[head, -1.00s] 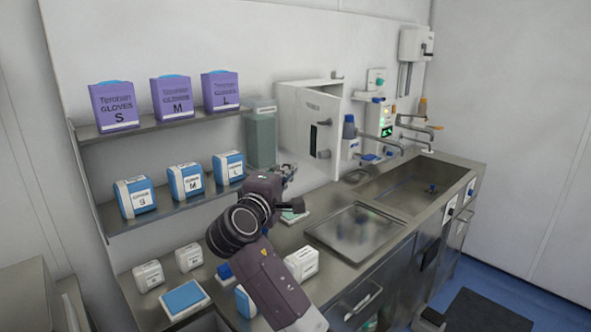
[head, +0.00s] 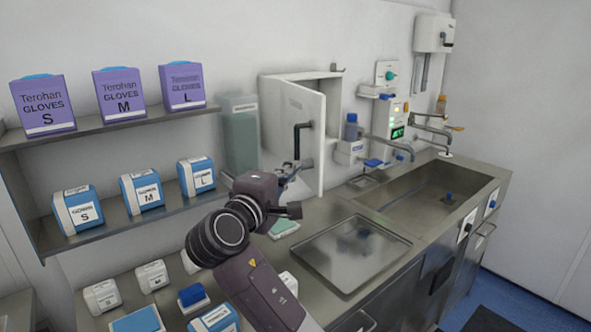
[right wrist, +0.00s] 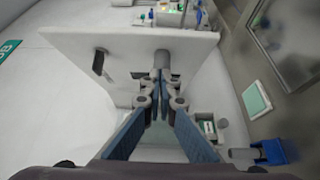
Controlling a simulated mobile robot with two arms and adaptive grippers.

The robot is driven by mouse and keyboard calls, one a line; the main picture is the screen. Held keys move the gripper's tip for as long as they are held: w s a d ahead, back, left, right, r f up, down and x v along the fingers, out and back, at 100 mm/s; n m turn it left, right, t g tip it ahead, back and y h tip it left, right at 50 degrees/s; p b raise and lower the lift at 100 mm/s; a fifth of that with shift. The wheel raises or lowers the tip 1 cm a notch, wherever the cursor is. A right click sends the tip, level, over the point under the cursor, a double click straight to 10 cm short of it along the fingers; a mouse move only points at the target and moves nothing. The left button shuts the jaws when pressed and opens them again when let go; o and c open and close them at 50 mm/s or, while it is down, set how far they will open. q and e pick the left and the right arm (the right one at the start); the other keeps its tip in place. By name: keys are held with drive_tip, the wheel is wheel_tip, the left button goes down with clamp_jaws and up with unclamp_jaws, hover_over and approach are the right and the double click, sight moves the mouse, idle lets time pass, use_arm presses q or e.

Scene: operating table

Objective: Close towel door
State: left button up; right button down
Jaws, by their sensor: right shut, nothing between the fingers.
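The towel door (head: 285,110) is a white panel on a white wall cabinet (head: 322,86). It stands ajar, swung out from the cabinet, with a dark handle (head: 299,132) on its face. My right gripper (head: 296,170) is in front of the door's lower part, fingers together and empty. In the right wrist view the shut fingers (right wrist: 159,82) overlap the white door panel (right wrist: 125,62), and a dark handle (right wrist: 99,62) shows to their left. I cannot tell whether the fingertips touch the door. My left gripper is not in view.
Shelves with purple glove boxes (head: 120,95) and blue-white boxes (head: 141,192) stand at left. A grey-green container (head: 240,140) stands left of the cabinet. The steel counter holds a tray (head: 352,252) and sink (head: 430,190); taps (head: 390,145) are right of the door.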

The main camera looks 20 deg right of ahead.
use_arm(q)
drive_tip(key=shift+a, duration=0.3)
use_arm(e)
drive_tip(key=shift+a, duration=0.15)
